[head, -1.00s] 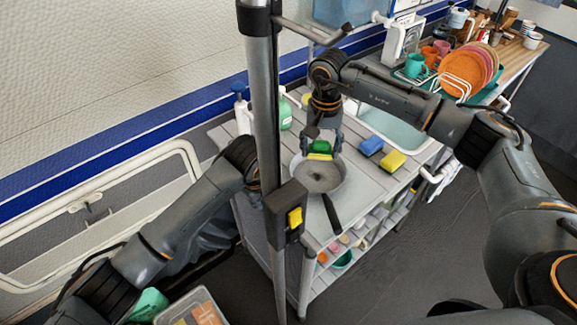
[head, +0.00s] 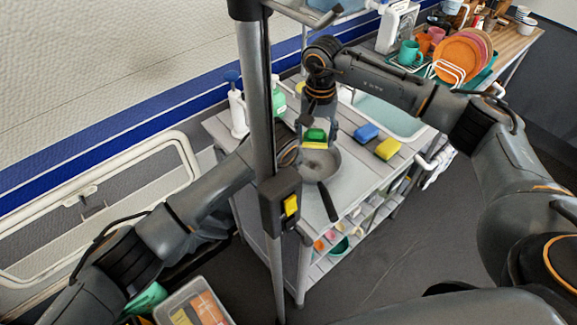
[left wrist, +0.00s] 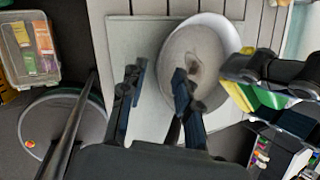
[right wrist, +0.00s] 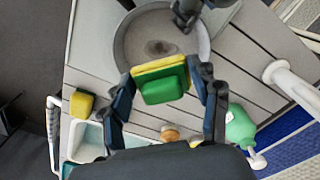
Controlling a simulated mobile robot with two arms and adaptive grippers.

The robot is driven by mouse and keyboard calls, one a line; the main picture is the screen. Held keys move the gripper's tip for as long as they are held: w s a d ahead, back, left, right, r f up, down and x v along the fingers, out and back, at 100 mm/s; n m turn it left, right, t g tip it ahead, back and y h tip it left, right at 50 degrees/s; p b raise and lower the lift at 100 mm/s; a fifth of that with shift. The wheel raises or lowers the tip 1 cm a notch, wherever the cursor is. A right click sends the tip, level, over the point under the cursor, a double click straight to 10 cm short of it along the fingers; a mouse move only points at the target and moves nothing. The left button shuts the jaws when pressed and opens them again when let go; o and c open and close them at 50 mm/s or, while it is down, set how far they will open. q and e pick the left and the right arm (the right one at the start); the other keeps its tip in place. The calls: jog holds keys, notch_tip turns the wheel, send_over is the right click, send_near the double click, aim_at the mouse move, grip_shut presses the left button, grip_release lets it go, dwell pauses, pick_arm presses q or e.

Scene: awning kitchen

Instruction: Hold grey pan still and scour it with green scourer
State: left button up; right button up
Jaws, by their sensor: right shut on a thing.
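The grey pan (head: 320,166) sits on the trolley top with its dark handle (head: 328,203) pointing to the front. A brownish stain (right wrist: 158,47) marks its inside. My right gripper (head: 315,128) is shut on the green scourer (right wrist: 163,87), a green block with a yellow layer, held at the pan's rim; I cannot tell whether it touches. My left gripper (left wrist: 157,76) is open at the pan's side rim. In the left wrist view one finger is over the pan and the other outside it. In the head view the pole partly hides it.
A blue sponge (head: 366,132) and a yellow sponge (head: 388,148) lie right of the pan, by the sink (head: 390,115). A white bottle (head: 238,112) and a green bottle (head: 278,102) stand at the back left. A vertical pole (head: 266,120) crosses the view.

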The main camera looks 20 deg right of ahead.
pick_arm(q)
jog(key=shift+x, duration=1.25)
grip_shut()
